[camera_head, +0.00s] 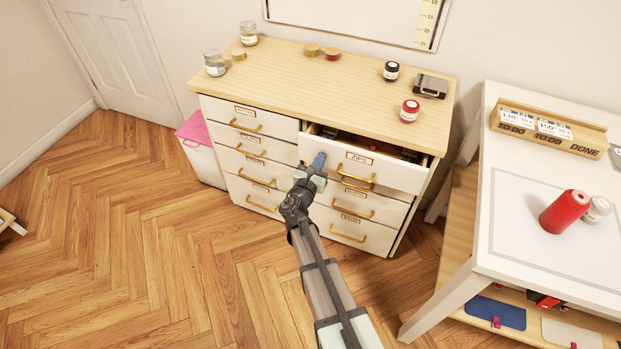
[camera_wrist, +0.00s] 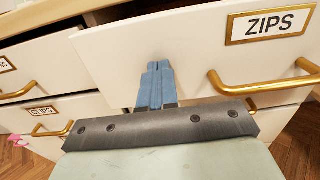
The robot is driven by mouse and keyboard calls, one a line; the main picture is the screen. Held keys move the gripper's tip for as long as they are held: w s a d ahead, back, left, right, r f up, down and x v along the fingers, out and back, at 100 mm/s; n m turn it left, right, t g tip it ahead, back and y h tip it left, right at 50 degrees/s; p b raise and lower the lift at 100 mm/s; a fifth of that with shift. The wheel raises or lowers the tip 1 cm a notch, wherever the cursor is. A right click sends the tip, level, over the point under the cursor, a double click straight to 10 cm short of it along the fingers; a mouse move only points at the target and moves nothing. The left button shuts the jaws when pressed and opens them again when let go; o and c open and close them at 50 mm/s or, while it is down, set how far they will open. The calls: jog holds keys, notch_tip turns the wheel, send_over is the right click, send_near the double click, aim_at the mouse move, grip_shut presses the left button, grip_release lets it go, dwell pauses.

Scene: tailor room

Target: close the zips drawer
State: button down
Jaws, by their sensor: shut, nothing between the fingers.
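The zips drawer (camera_head: 384,171) is the top right drawer of a white cabinet with a wooden top. It stands partly pulled out, with dark items visible inside. Its front, with the ZIPS label and a brass handle, also shows in the wrist view (camera_wrist: 200,50). My gripper (camera_head: 319,160) is shut and empty. Its blue fingertips (camera_wrist: 157,70) point at the left part of the drawer front, left of the label and handle. They are at or very near the front; I cannot tell whether they touch it.
The other drawers, including one labelled CLIPS (camera_wrist: 50,110), look shut. Jars and spools stand on the cabinet top (camera_head: 300,70). A white table (camera_head: 520,225) with a red spool (camera_head: 565,212) stands at right. A pink-topped bin (camera_head: 201,160) stands left. The wooden floor (camera_head: 110,230) at left is mostly clear.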

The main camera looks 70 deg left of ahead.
jog(key=x, duration=0.6)
jog(key=shift+w+a, duration=0.2)
jog(key=shift+a, duration=0.05)
jog(key=shift+w+a, duration=0.25)
jog(key=shift+w+a+r, duration=0.1)
jog(key=shift+w+a, duration=0.05)
jog(key=v, duration=1.5)
